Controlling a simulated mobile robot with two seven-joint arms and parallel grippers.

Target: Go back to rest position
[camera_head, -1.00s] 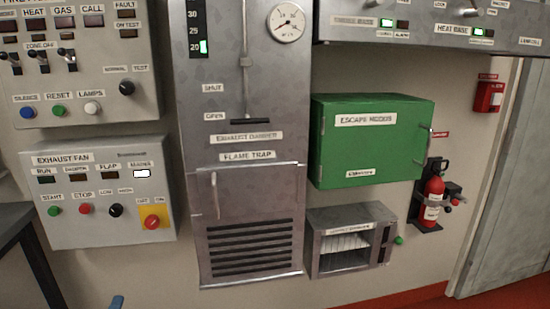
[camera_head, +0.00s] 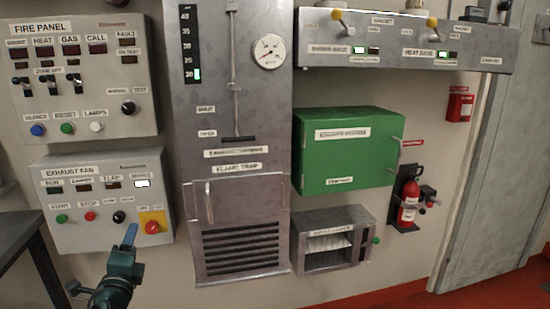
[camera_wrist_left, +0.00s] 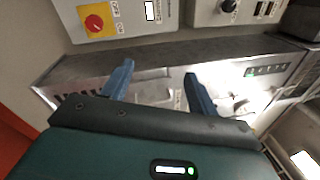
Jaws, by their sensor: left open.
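My left gripper (camera_head: 130,236) shows at the bottom left of the head view, in front of the lower edge of the exhaust fan panel (camera_head: 100,232). Its blue fingers also show in the left wrist view (camera_wrist_left: 158,85), spread apart with nothing between them. In the wrist view the metal exhaust damper cabinet lies beyond the fingers, and the red knob on its yellow plate (camera_wrist_left: 95,22) is at the upper left. My right gripper is in neither view.
The exhaust damper cabinet (camera_head: 240,185) stands mid-wall. A green escape hoods box (camera_head: 345,165), a small metal box (camera_head: 300,262) and a red fire extinguisher (camera_head: 408,208) are to its right. A dark table (camera_head: 20,240) stands at the left. The red floor (camera_head: 500,275) at right is clear.

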